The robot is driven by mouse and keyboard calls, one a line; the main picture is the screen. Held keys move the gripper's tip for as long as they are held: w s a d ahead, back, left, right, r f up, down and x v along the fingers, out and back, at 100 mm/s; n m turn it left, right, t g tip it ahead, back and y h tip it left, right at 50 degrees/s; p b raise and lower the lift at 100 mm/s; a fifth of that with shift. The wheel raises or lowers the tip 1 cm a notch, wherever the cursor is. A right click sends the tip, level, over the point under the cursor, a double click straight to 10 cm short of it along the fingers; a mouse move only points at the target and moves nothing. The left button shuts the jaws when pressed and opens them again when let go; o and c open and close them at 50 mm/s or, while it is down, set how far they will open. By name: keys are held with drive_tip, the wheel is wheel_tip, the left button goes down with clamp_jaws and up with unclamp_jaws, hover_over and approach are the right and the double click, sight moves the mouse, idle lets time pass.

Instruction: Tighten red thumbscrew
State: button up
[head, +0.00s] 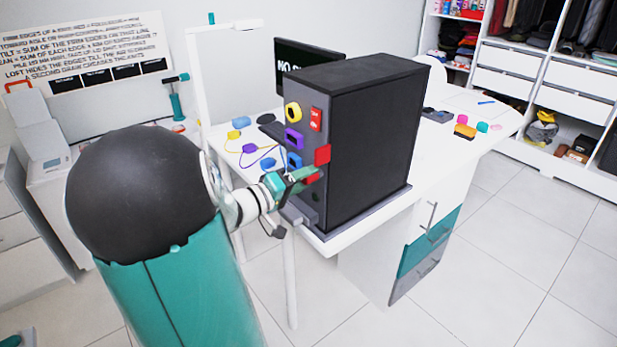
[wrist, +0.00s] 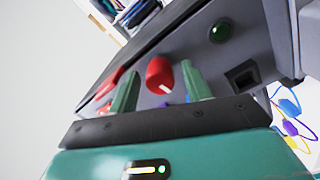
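The red thumbscrew (wrist: 159,73) sticks out from the grey front panel of a dark computer case (head: 365,140). It is a round red knob with a white line on it. In the wrist view it lies between and just beyond the two green fingers of my gripper (wrist: 160,88). The fingers are apart, with a gap visible on each side of the knob. In the head view my gripper (head: 303,176) is at the lower front panel, and the red knob (head: 313,178) shows at its fingertips. I cannot tell whether a finger touches it.
A green button (wrist: 221,31) and square port (wrist: 243,76) are beside the knob. Loose cables lie on the white desk (head: 395,150).

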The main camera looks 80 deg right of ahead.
drive_tip(key=shift+c, duration=0.4)
drive_tip(key=n, duration=0.8)
drive_tip(key=shift+n, duration=0.4)
drive_tip(key=n, duration=0.3)
drive_tip(key=shift+n, duration=0.3)
drive_tip(key=n, duration=0.4)
drive_tip(key=shift+n, duration=0.4)
